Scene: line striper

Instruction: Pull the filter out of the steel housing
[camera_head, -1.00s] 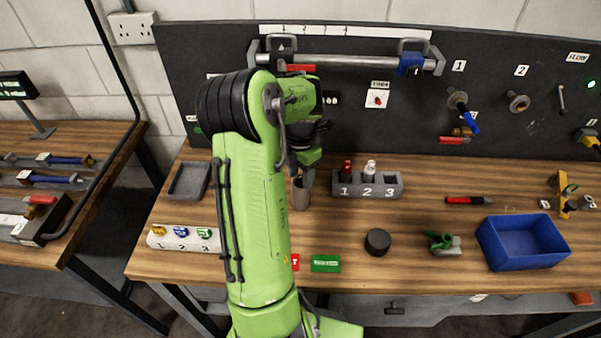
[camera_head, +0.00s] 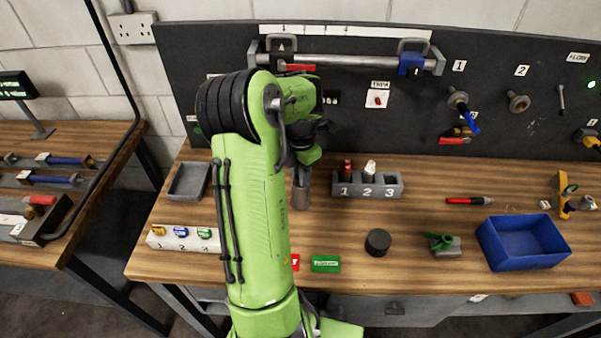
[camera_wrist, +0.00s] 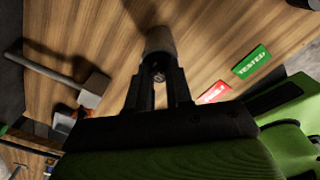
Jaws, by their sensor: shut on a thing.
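The steel housing (camera_head: 301,196) is a grey upright cylinder on the bench, just below my wrist in the head view. In the wrist view a grey cylinder (camera_wrist: 160,42) stands just beyond my fingertips. My gripper (camera_wrist: 158,86) has its two dark fingers close together, shut on a small metallic piece (camera_wrist: 158,75) between them, which I take to be the top of the filter. The rest of the filter is hidden. I cannot tell how much of it sits inside the housing.
A three-slot holder (camera_head: 367,192) stands right of the housing, and a grey tray (camera_head: 189,182) lies left. A green tag (camera_head: 326,264), a black puck (camera_head: 378,242) and a blue bin (camera_head: 522,243) are on the bench. The black panel (camera_head: 420,120) rises behind.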

